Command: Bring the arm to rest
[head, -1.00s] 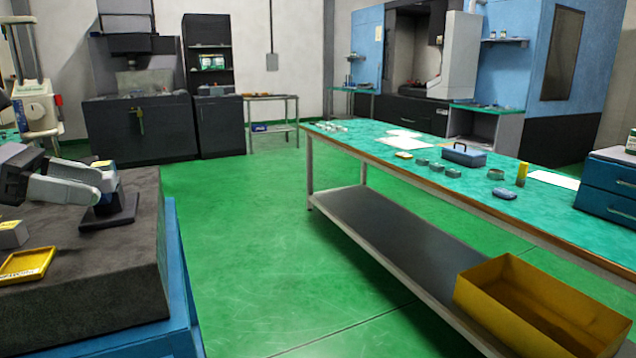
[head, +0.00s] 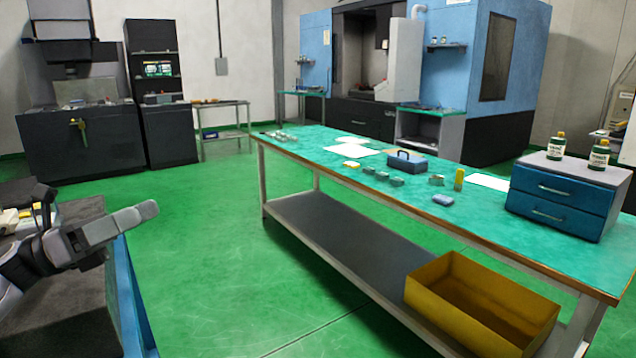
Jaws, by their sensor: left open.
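My left arm comes in from the left edge in the head view. Its gripper (head: 98,222) is above the dark grey stone block (head: 75,310), near that block's right edge. The gripper is open, and I see nothing held in it. Small pale and yellow items (head: 22,218) show behind the gripper on the block, partly hidden by it. My right gripper is not in view.
A long green-topped bench (head: 320,152) carries a blue toolbox (head: 406,164), small parts and a blue drawer unit (head: 560,205). A yellow bin (head: 430,288) sits on its lower shelf. Green floor (head: 195,235) between block and bench is clear.

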